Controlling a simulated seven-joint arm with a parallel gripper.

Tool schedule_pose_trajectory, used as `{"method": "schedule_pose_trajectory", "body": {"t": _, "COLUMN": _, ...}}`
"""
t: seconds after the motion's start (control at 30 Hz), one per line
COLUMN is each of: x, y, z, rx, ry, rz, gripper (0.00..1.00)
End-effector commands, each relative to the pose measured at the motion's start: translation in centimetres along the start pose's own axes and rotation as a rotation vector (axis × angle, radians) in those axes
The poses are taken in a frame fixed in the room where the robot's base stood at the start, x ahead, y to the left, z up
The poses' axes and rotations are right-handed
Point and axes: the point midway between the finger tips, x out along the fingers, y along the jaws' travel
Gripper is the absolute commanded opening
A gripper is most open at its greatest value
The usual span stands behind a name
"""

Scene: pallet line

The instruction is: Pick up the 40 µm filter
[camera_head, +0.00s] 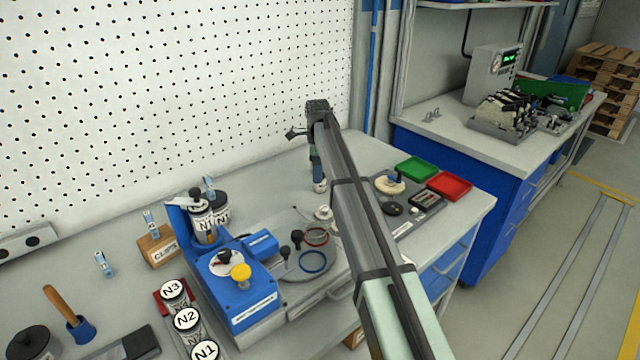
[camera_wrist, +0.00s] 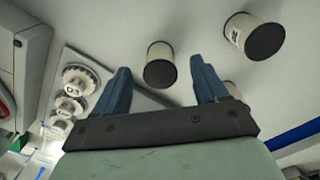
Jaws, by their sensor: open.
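In the wrist view, my gripper (camera_wrist: 160,64) is open, with its two blue fingers spread apart. A cream cylinder with a dark end (camera_wrist: 160,65) shows between the fingertips; I cannot tell its exact distance or whether a finger touches it. A second such cylinder (camera_wrist: 253,36), with a small label, is to the upper right. A third (camera_wrist: 236,92) is partly hidden behind the right finger. In the head view, my gripper (camera_head: 318,170) is low over the back of the bench, mostly hidden by my arm.
A blue fixture (camera_head: 245,290) with N1 canisters stands left of my arm. Green (camera_head: 417,168) and red (camera_head: 449,186) trays lie to the right. A perforated wall (camera_head: 180,90) closes the back. White round fittings (camera_wrist: 80,80) stand left of my fingers.

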Motion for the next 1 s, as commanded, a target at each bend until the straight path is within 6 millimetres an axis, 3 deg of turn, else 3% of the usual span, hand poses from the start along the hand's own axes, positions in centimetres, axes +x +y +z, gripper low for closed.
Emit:
{"method": "schedule_pose_trajectory", "body": {"t": 0.3, "x": 4.0, "y": 0.1, "z": -0.5, "rx": 0.000, "ry": 0.000, "rz": 0.000, "gripper": 0.72}}
{"method": "schedule_pose_trajectory", "body": {"t": 0.6, "x": 4.4, "y": 0.1, "z": -0.5, "rx": 0.000, "ry": 0.000, "rz": 0.000, "gripper": 0.71}}
{"method": "schedule_pose_trajectory", "body": {"t": 1.0, "x": 4.4, "y": 0.1, "z": -0.5, "rx": 0.000, "ry": 0.000, "rz": 0.000, "gripper": 0.33}}
